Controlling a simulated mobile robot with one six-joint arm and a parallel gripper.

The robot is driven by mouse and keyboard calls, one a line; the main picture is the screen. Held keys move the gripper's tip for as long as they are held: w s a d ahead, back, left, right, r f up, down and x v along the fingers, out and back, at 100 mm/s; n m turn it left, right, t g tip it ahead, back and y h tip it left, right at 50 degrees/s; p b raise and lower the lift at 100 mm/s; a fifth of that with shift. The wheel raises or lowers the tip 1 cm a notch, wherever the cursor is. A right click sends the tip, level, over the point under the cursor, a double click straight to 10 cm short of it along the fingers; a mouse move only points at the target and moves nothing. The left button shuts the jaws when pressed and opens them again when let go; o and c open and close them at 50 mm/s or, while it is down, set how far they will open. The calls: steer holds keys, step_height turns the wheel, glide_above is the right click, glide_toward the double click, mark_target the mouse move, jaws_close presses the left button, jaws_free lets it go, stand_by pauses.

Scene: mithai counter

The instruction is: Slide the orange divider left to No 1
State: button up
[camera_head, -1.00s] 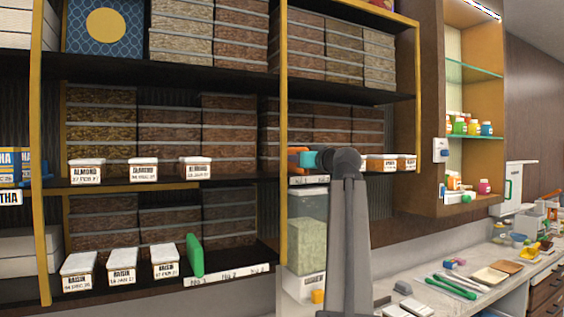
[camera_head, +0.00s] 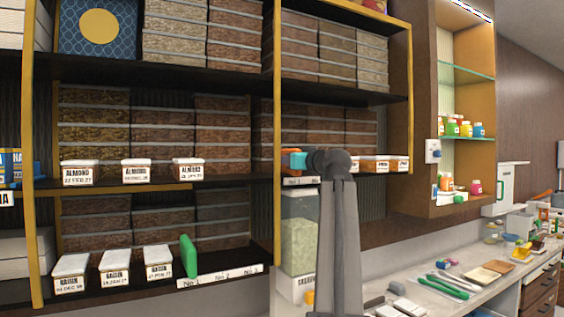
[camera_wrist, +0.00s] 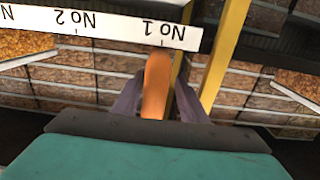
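The orange divider (camera_wrist: 157,85) stands between the grey fingers of my gripper (camera_wrist: 157,108) in the wrist view, and they are closed on its sides. That view is upside down. The divider's far end is at the white label strip (camera_wrist: 110,30), beside the mark "No 1"; "No 2" is farther left there. In the head view, my gripper (camera_head: 294,161) is at the middle shelf just right of a yellow post. Only a sliver of orange shows there; my arm hides most of the strip (camera_head: 300,181).
A yellow post (camera_wrist: 225,50) is close beside the divider. Small labelled tubs (camera_head: 375,165) stand to the right on the same shelf. A green divider (camera_head: 188,256) stands on the lower left shelf by another numbered strip (camera_head: 220,274). A tall clear container (camera_head: 299,235) is below.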

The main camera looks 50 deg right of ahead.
steer(key=shift+s+a, duration=0.15)
steer(key=shift+s, duration=0.5)
steer(key=b+v, duration=0.3)
steer(key=v, duration=0.9)
steer(key=shift+s+a+b, duration=0.15)
steer(key=shift+b, duration=0.15)
steer(key=shift+s, duration=0.1)
